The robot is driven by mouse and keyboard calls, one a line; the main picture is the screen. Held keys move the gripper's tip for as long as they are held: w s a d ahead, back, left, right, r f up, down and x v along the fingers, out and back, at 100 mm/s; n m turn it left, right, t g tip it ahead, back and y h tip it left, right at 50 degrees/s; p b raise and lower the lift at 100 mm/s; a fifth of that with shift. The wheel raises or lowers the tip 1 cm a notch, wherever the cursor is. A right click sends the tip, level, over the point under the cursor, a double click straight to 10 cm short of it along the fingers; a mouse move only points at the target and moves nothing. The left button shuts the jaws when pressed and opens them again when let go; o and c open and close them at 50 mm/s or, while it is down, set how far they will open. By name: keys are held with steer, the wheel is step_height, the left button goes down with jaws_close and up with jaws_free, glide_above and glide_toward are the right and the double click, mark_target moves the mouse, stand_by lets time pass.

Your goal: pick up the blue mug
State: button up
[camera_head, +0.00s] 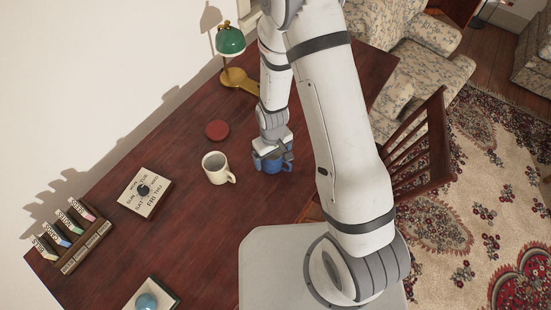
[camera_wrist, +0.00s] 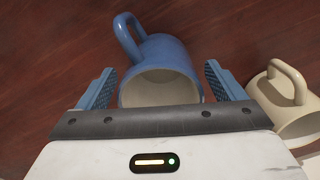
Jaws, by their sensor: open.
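The blue mug (camera_head: 270,163) stands on the dark red wooden table, partly hidden under my gripper (camera_head: 275,152) in the head view. In the wrist view the blue mug (camera_wrist: 165,55) shows its pale inside and its handle at the upper left. My gripper (camera_wrist: 163,88) is open, with one blue finger on each side of the mug's rim. A gap shows on the left side, and a smaller one on the right. Whether the fingers reach down past the rim is hard to tell.
A cream mug (camera_head: 215,168) stands just left of the blue mug; it is close to the right finger in the wrist view (camera_wrist: 285,100). A wooden chair (camera_head: 420,150) stands at right.

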steer(key=shift+c, duration=0.2)
steer(key=c, duration=1.2)
steer(key=shift+r, duration=0.2)
